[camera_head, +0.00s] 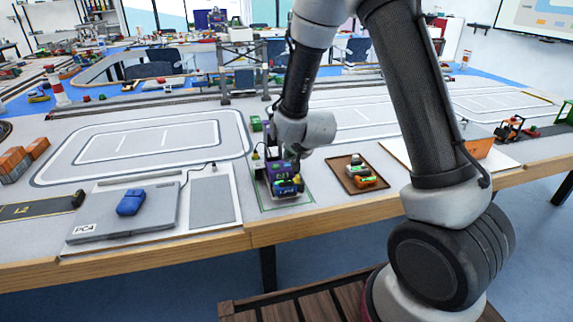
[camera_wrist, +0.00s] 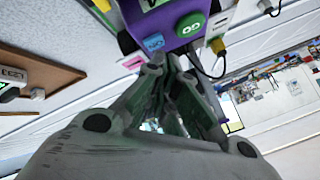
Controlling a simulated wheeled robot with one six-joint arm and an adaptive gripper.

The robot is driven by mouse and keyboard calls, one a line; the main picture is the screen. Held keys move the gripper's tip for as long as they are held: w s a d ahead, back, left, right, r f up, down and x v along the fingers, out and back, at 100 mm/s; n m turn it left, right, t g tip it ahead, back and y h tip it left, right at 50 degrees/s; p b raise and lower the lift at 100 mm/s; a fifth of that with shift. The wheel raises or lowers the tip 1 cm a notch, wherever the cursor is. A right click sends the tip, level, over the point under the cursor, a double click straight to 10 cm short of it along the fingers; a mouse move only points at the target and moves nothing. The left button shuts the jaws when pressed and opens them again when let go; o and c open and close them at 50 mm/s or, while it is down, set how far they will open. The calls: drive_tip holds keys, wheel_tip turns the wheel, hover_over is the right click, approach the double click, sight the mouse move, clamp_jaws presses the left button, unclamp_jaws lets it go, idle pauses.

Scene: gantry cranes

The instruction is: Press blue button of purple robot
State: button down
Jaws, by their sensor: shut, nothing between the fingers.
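The purple robot (camera_head: 268,172) stands on a green-edged mat on the table, below my wrist in the head view. In the wrist view the purple robot (camera_wrist: 180,12) fills the top, partly cut off by the frame edge. Its blue button (camera_wrist: 153,42) shows on the near face, left of a green "GO" button (camera_wrist: 190,24). My gripper (camera_wrist: 172,60) is shut and empty. Its fingertips lie just below and right of the blue button in the picture; I cannot tell whether they touch it. The fingertips cannot be made out in the head view.
A brown tray (camera_head: 344,181) with small vehicles is right of the robot. A yellow part (camera_wrist: 217,46) with a dark cable is beside the robot. A gantry frame (camera_head: 224,75) stands behind.

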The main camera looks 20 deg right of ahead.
drive_tip(key=shift+f, duration=0.4)
idle(0.4)
drive_tip(key=shift+r, duration=0.9)
wheel_tip(320, 180, up, 6)
idle(0.4)
